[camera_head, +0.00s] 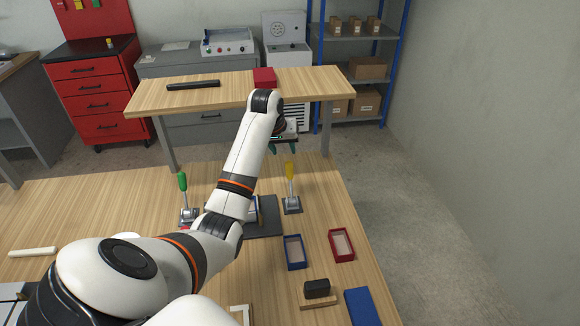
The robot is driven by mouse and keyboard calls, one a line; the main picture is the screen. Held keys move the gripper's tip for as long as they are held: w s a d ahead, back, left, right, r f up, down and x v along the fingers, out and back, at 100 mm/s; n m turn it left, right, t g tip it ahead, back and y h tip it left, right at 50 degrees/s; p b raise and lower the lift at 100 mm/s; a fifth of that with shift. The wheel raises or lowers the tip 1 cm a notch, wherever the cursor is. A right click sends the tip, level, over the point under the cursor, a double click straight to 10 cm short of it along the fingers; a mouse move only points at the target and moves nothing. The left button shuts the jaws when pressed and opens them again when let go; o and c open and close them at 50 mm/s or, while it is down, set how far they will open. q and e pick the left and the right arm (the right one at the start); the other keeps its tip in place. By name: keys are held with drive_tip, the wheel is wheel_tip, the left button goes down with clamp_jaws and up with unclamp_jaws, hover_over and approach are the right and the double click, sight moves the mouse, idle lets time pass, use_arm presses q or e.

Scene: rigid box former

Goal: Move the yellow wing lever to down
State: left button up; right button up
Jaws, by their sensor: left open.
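The yellow wing lever (289,172) stands nearly upright on a small grey base (292,205) near the right part of the near table. My left gripper (282,148) is open, with its teal fingertips just above and to the left of the lever's top in the picture. It looks empty, and I cannot tell whether it touches the handle. My left arm crosses the middle of the view and hides part of the former between the two levers. My right gripper is not in view.
A green lever (183,183) stands upright left of my arm. A blue box (294,252), a red box (341,245), a black block (317,288) and a blue lid (362,307) lie on the near table (325,195). A second table (220,95) stands behind.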

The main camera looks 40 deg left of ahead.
sight(290, 165)
use_arm(q)
drive_tip(key=p+x, duration=0.1)
drive_tip(key=x, duration=0.9)
drive_tip(key=shift+d+f, duration=0.15)
drive_tip(key=shift+f, duration=0.1)
clamp_jaws()
